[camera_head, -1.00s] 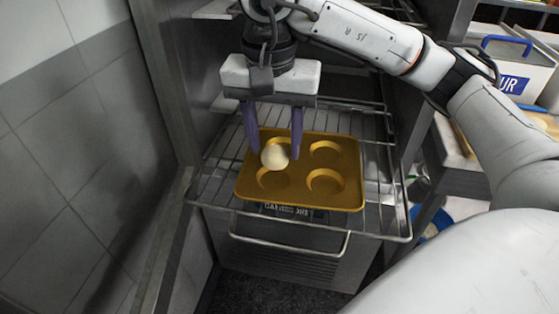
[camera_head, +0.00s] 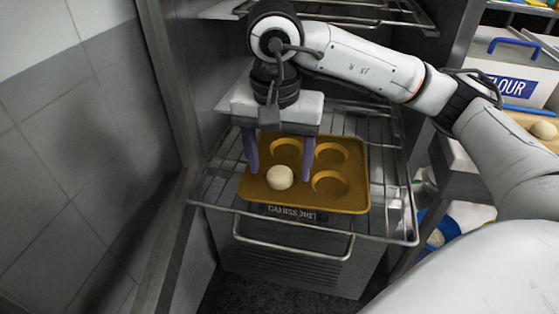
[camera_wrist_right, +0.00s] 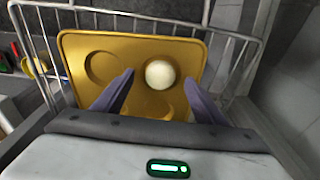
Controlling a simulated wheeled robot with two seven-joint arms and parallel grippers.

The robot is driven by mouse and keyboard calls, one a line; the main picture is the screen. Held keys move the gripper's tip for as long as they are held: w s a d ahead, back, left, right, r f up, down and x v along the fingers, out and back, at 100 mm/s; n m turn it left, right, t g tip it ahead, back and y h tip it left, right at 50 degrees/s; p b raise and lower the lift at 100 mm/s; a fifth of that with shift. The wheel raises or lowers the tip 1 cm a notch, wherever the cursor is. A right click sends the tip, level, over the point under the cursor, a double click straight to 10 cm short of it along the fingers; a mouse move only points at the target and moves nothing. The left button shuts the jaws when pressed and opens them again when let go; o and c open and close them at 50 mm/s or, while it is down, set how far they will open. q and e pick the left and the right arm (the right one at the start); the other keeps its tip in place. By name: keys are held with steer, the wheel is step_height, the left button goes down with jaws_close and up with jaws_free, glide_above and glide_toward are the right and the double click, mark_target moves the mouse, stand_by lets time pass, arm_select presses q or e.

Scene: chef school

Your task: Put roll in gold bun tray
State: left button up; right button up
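The roll (camera_head: 280,177) is a pale, round dough ball at the front-left cup of the gold bun tray (camera_head: 350,206). The other cups look empty. My right gripper (camera_head: 280,174) is over the tray, pointing down, with its purple fingers apart on either side of the roll. In the right wrist view the roll (camera_wrist_right: 160,74) lies between the open fingertips (camera_wrist_right: 160,77), with a gap on each side. The tray (camera_wrist_right: 133,44) also shows there. My left gripper is in neither view.
The tray rests on a wire rack (camera_head: 215,185) pulled out of a metal cabinet. Another rack (camera_head: 400,12) is above, behind my arm. A tiled wall (camera_head: 50,170) stands at left. A flour box (camera_head: 505,75) is on the counter at right.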

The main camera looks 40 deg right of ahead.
mark_target(278, 173)
steer(key=shift+r, duration=0.3)
step_height(278, 173, up, 12)
steer(key=a+p, duration=0.1)
steer(key=p, duration=0.2)
steer(key=shift+s+f, duration=0.2)
steer(key=shift+s, duration=0.25)
steer(key=shift+a, duration=0.1)
